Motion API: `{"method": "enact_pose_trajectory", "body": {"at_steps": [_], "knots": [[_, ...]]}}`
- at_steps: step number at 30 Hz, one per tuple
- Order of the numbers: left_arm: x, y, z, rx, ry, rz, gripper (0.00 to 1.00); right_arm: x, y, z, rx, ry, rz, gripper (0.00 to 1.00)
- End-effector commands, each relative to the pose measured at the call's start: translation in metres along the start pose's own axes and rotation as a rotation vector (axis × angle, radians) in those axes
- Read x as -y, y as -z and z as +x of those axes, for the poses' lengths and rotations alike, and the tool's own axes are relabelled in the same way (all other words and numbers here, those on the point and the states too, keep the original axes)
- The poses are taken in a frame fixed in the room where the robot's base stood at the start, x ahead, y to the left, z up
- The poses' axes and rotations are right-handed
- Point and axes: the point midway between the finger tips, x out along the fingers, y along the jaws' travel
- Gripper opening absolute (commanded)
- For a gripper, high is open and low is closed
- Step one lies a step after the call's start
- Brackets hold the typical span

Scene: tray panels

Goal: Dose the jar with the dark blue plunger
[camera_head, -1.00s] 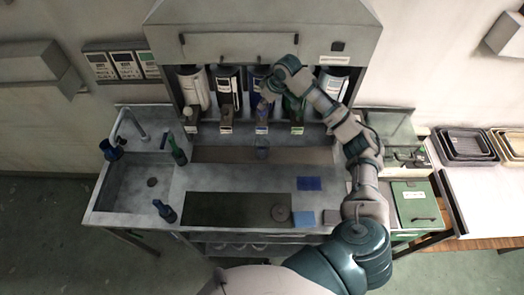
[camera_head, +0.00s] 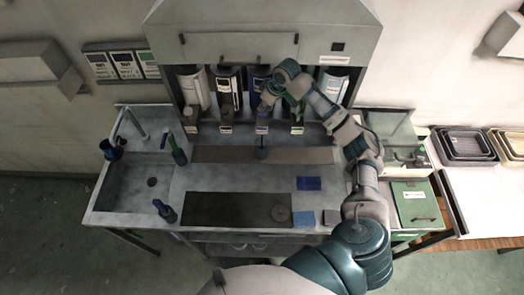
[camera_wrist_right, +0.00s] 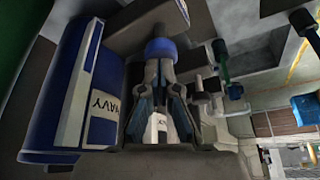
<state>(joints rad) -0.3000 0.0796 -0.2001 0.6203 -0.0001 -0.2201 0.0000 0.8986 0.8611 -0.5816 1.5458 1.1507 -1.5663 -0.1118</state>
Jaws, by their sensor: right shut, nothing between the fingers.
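The dark blue dispenser bottle (camera_head: 259,80) stands in the middle of the hood; its NAVY label (camera_wrist_right: 101,110) shows in the right wrist view. My right gripper (camera_head: 267,98) is shut and empty, at the dispenser's front, above its small labelled block (camera_head: 262,129). In the wrist view its closed fingertips (camera_wrist_right: 160,62) meet a blue round plunger (camera_wrist_right: 160,49), seemingly touching it. The jar (camera_head: 262,154) stands on the counter below that dispenser. A thin dark line runs down from the dispenser into it, and the jar looks dark. My left gripper is out of view.
White (camera_head: 194,89), black (camera_head: 228,88) and other dispensers stand on both sides. A sink (camera_head: 135,180) is at left, with bottles nearby (camera_head: 178,151). A dark panel (camera_head: 237,208) and blue pads (camera_head: 309,184) lie on the counter. The counter's middle is free.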

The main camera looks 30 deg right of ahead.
Motion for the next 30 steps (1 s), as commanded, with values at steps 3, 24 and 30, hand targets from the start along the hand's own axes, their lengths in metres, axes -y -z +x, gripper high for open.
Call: {"method": "enact_pose_trajectory", "body": {"at_steps": [3,24,30], "knots": [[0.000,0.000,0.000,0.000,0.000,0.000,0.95,0.000,-0.002,0.005,0.003,0.002,0.000,0.00],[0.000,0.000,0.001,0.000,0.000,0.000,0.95,0.001,-0.009,0.021,0.007,0.003,0.000,0.00],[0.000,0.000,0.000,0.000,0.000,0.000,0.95,0.001,-0.006,0.014,0.007,0.003,0.000,0.00]]}}
